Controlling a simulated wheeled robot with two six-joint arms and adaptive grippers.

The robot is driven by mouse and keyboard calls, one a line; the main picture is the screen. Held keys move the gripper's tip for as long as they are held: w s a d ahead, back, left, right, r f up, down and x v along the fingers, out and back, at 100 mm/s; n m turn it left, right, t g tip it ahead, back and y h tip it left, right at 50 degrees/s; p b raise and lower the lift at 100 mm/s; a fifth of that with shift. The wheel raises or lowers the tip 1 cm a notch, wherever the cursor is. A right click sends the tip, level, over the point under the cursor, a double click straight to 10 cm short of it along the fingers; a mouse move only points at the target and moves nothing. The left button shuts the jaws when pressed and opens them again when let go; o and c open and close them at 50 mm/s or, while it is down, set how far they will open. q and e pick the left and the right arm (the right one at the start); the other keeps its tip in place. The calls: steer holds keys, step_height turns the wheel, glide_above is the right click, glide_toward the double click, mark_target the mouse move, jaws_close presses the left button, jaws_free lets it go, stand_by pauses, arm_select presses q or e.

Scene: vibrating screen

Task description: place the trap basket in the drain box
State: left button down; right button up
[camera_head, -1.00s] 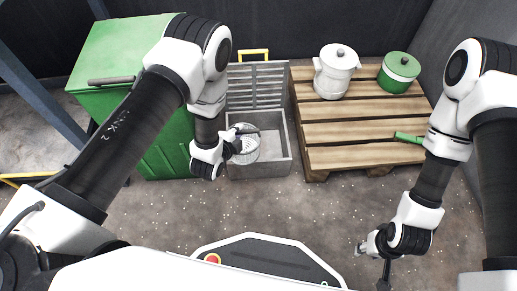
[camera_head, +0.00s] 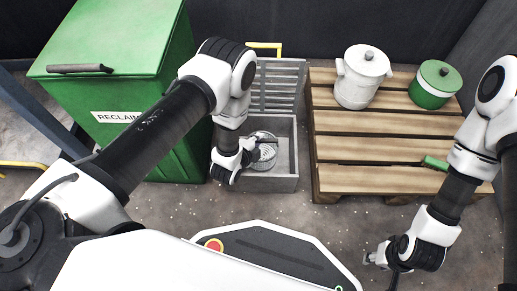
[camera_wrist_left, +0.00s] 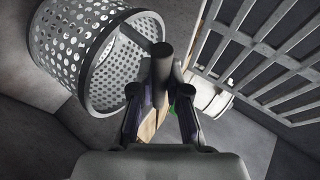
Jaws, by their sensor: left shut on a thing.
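The trap basket (camera_head: 265,152), a round perforated metal basket, shows at the drain box's left part. In the left wrist view the basket (camera_wrist_left: 66,45) is tilted, with a dark bar handle (camera_wrist_left: 162,62). My left gripper (camera_wrist_left: 160,90) is shut on that handle. In the head view my left gripper (camera_head: 250,150) partly hides the basket. The drain box (camera_head: 286,184) is a grey open box with its slatted grate lid (camera_head: 278,85) raised behind it. I cannot tell whether the basket touches the box floor. My right gripper (camera_head: 375,259) is over the floor at right, its fingers too small to judge.
A green reclaim bin (camera_head: 120,85) stands left of the box. A wooden pallet (camera_head: 390,150) on the right carries a white pot (camera_head: 361,80), a green-and-white pot (camera_head: 434,86) and a green-handled tool (camera_head: 435,163). The floor in front is clear.

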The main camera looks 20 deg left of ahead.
arm_select(q)
step_height(320, 180, down, 3)
steer(key=shift+f+b, duration=0.15)
steer(key=shift+b, duration=0.45)
steer(key=shift+r, duration=0.2)
steer(key=shift+f, duration=0.1)
arm_select(e)
steer(key=shift+f, duration=0.95)
arm_select(q)
steer(key=c, duration=1.2)
jaws_free()
steer(key=shift+o, duration=0.2)
